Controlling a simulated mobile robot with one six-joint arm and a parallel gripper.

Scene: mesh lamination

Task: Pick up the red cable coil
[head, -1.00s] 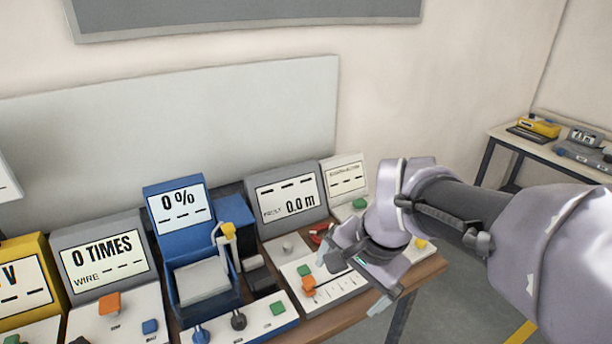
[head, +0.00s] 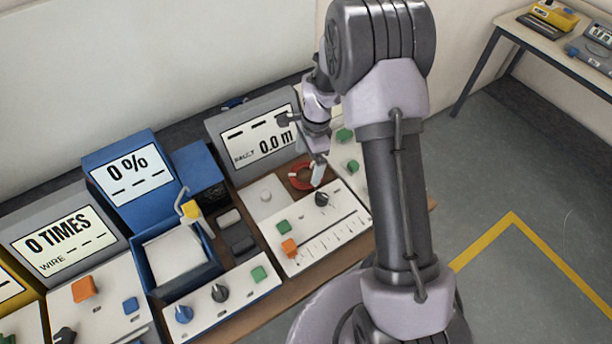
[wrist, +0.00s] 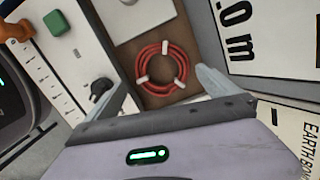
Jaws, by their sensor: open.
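The red cable coil (head: 301,176) lies flat on the brown table top, in a gap between the white control panels and in front of the grey "0.0 m" display. In the wrist view the coil (wrist: 162,67) is a red ring with several white ties, whole and uncovered. My gripper (head: 318,172) hangs over the coil from behind the arm and hides part of it in the head view. In the wrist view its two fingers (wrist: 165,88) are apart, one on each side of the coil's near part, with nothing held between them.
A grey "0.0 m" display (head: 255,135) stands close behind the coil. A white panel with a scale, a black knob and green and orange buttons (head: 318,232) lies in front. A blue "0 %" unit (head: 125,165) stands at left. A second table (head: 560,50) is at far right.

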